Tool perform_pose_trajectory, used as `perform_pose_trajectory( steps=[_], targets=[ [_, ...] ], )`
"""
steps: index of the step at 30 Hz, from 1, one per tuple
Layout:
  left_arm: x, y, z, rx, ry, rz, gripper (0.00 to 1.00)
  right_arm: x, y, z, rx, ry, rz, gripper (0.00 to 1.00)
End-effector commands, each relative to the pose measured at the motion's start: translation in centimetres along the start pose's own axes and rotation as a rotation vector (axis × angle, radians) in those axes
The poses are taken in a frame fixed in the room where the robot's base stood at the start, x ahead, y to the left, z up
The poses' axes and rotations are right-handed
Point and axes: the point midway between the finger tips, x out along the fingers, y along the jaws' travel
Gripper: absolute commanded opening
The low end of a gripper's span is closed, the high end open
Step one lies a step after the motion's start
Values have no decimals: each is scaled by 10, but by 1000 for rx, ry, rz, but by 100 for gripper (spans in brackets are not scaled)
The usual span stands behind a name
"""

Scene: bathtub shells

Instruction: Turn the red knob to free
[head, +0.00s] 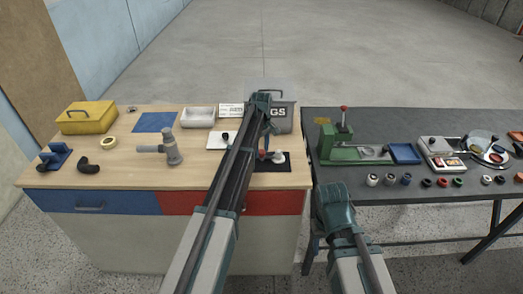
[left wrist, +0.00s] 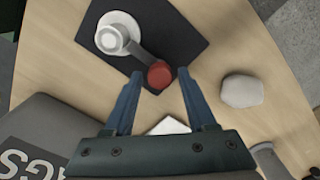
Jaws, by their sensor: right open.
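The red knob (left wrist: 160,75) sits at the end of a short grey lever. The lever runs from a white round fitting (left wrist: 115,34) on a black plate (left wrist: 180,25). In the head view the red knob (head: 262,155) shows beside my left arm, with the white fitting (head: 279,157) to its right. My left gripper (left wrist: 160,72) is open, with the knob between its two fingertips in the picture; I cannot tell whether they touch it. My right gripper (head: 330,192) is open, low in front of the gap between the tables, and its fingers are hard to see.
A grey bin (head: 284,117) stands behind the black plate. A green press (head: 335,145) stands on the dark right table. A pale rounded piece (left wrist: 241,91) lies near my left gripper.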

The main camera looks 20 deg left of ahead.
Motion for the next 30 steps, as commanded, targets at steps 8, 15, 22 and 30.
perform_pose_trajectory(
  steps=[8,15,22,30],
  targets=[
    [0,0,0,0,0,0,4,0,0,0,0,0,0,50],
    [0,0,0,4,0,0,0,0,0,0,0,0,0,50],
    [0,0,0,73,0,0,0,0,0,0,0,0,0,50],
    [0,0,0,286,0,0,0,0,0,0,0,0,0,50]
  ],
)
